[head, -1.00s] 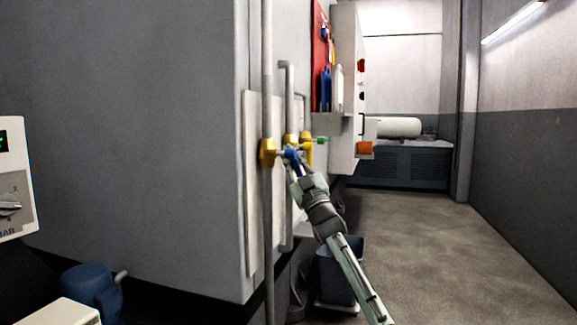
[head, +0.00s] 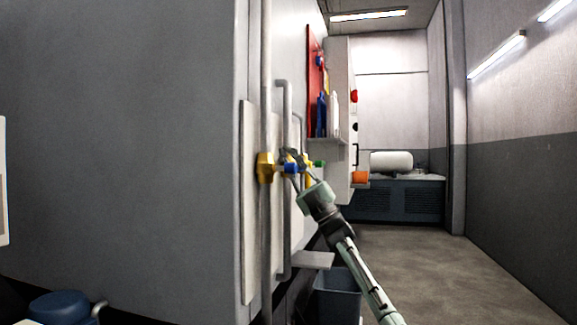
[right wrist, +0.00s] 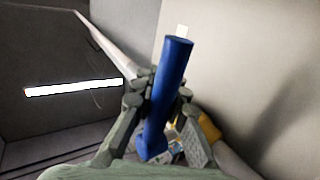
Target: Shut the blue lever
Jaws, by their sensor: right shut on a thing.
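The blue lever (head: 291,168) is on a yellow valve body (head: 265,168) on a vertical grey pipe at the wall panel. In the head view its handle shows short and about level, pointing right from the valve, across the pipe's line. My right gripper (head: 291,158) is at the lever, its arm rising from the lower right. In the right wrist view the lever (right wrist: 168,85) stands between my two fingers (right wrist: 150,105), which are shut on it. The fingers partly hide its valve end. My left gripper is not in view.
Close behind are more pipes and a green lever (head: 319,164). A shelf (head: 326,140) with bottles and a red board (head: 315,75) are on the wall beyond. A grey bin (head: 338,295) stands below my right arm. The floor (head: 420,265) to the right is clear.

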